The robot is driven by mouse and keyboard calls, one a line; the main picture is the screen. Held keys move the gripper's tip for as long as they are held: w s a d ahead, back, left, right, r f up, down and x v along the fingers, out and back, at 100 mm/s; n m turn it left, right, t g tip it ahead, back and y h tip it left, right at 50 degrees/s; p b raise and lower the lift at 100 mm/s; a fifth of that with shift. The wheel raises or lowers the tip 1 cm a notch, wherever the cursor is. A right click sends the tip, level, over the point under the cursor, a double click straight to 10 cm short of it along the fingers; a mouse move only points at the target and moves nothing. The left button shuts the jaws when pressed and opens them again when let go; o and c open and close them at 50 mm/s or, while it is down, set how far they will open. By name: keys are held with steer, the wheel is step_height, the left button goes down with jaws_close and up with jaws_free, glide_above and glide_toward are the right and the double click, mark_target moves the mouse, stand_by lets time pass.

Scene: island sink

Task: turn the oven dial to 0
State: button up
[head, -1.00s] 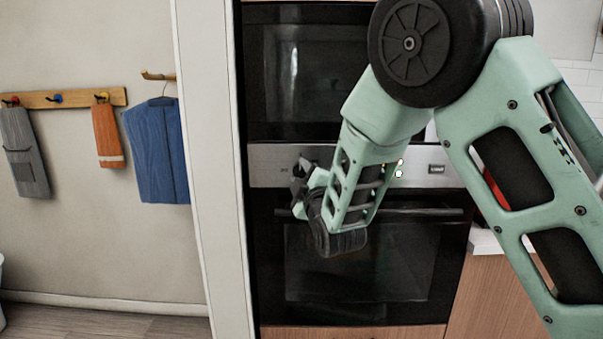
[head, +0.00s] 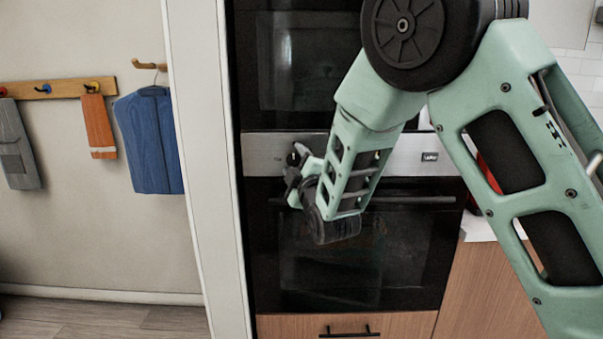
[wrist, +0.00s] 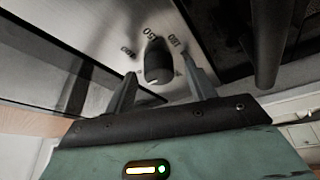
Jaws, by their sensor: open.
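My gripper (wrist: 159,72) is open, with one finger on each side of the dial and a gap showing on both sides. In the head view my gripper (head: 296,174) is at the left part of the oven panel (head: 400,160), and my wrist hides much of that area.
The oven door handle (head: 415,199) runs just below the panel, and also shows as a dark bar in the wrist view (wrist: 268,45). A second appliance (head: 300,65) sits above. A drawer with a black handle (head: 349,331) is below. A pale wall panel (head: 205,170) stands left.

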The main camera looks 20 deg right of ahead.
steer(key=s+f+b, duration=0.3)
steer(key=s+b, duration=1.2)
steer(key=s, duration=0.2)
steer(key=shift+d+f+b, duration=0.2)
steer(key=shift+b, duration=0.1)
steer(key=s+a+f+m+g+y, duration=0.1)
steer(key=s+a+f+g+y, duration=0.1)
steer(key=s+a+f+g, duration=0.3)
steer(key=s+a+f+g+y, duration=0.1)
steer(key=a+f+g, duration=0.2)
steer(key=f, duration=0.3)
steer(key=s+a+f+m+g+y, duration=0.1)
steer(key=s+a+f+g+y, duration=0.1)
steer(key=s+a+f+g, duration=0.3)
steer(key=s+d+f+m+g+h, duration=0.2)
steer(key=s+d+f+g, duration=0.15)
steer(key=s, duration=0.35)
steer(key=s+d+f+m+g+h, duration=0.25)
steer(key=s+f+g, duration=0.2)
steer(key=s, duration=0.25)
step_height(320, 180, up, 18)
steer(key=p, duration=1.8)
steer(key=shift+t+p, duration=0.3)
steer(key=shift+t, duration=0.1)
